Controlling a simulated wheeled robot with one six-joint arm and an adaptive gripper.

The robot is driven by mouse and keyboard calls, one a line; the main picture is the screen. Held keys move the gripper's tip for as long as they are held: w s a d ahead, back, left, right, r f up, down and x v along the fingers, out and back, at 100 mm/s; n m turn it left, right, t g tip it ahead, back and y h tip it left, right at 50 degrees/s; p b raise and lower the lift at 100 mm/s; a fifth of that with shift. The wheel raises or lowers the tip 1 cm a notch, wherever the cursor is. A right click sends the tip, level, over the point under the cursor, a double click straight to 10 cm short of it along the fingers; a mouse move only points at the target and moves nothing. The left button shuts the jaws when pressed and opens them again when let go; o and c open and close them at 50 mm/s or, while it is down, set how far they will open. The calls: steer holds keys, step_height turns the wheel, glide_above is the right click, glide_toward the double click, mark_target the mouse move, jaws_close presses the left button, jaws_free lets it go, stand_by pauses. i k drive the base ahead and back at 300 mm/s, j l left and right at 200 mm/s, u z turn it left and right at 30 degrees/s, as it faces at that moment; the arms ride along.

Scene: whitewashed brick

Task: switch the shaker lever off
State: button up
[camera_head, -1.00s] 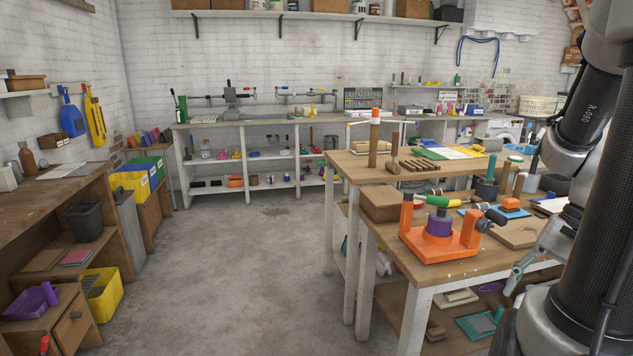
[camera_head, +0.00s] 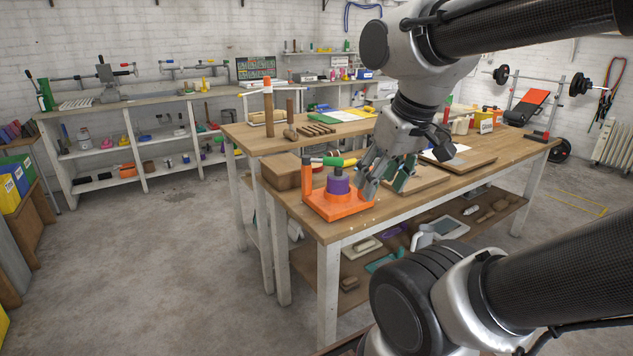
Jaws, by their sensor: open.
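The shaker is an orange device with a flat base (camera_head: 337,207) and a purple round part (camera_head: 338,186) in its middle, on the front left corner of the wooden table.
A brown box (camera_head: 284,172) stands behind the shaker. A flat wooden board (camera_head: 465,162) lies further right on the table. A wooden post with an orange top (camera_head: 268,103) stands on the rear table. The floor (camera_head: 170,265) at the left is clear.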

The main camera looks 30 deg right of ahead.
mark_target(307, 160)
steer(key=i+l+u, duration=0.1)
steer(key=i+l, duration=0.85)
